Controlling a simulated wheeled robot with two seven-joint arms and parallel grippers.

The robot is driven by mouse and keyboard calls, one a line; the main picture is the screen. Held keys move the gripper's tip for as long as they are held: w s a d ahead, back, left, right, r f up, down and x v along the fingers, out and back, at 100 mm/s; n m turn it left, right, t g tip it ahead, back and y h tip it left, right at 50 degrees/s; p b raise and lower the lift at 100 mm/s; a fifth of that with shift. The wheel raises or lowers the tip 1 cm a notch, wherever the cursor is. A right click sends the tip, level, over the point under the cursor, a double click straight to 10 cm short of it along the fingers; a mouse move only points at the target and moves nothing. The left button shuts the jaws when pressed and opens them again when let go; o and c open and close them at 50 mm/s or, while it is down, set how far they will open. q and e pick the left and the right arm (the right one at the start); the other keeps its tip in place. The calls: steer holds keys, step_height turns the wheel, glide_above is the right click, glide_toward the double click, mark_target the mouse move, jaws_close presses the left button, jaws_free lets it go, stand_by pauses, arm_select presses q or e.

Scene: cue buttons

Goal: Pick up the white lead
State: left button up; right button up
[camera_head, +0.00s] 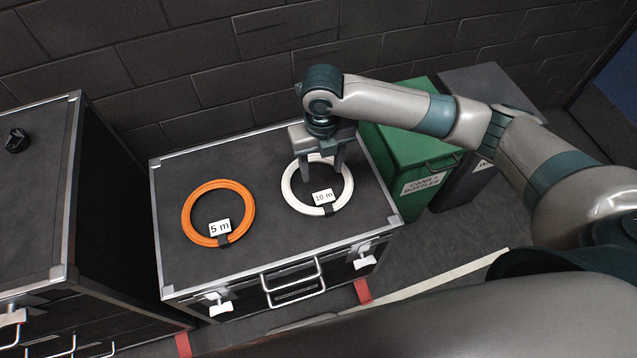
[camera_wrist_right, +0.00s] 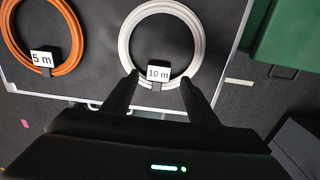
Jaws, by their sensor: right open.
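The white lead (camera_head: 288,188) is a coiled ring with a black strap and a "10 m" tag, lying on the black case lid at the right. It also shows in the right wrist view (camera_wrist_right: 126,38). My right gripper (camera_head: 321,178) is open and empty, pointing down over the ring; its fingers hide part of the coil's far side. In the right wrist view its fingertips (camera_wrist_right: 160,80) are spread on either side of the "10 m" tag. I cannot tell whether they touch the lead. My left gripper is not in view.
An orange coiled lead (camera_head: 188,212) tagged "5 m" lies left of the white one on the same case (camera_head: 270,248). Another black case (camera_head: 40,190) stands at the left. A green bin (camera_head: 408,153) and a dark grey bin (camera_head: 490,90) stand at the right. A brick wall is behind.

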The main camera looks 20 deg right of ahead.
mark_target(325, 203)
step_height(325, 203, down, 5)
steer(key=shift+p, duration=0.3)
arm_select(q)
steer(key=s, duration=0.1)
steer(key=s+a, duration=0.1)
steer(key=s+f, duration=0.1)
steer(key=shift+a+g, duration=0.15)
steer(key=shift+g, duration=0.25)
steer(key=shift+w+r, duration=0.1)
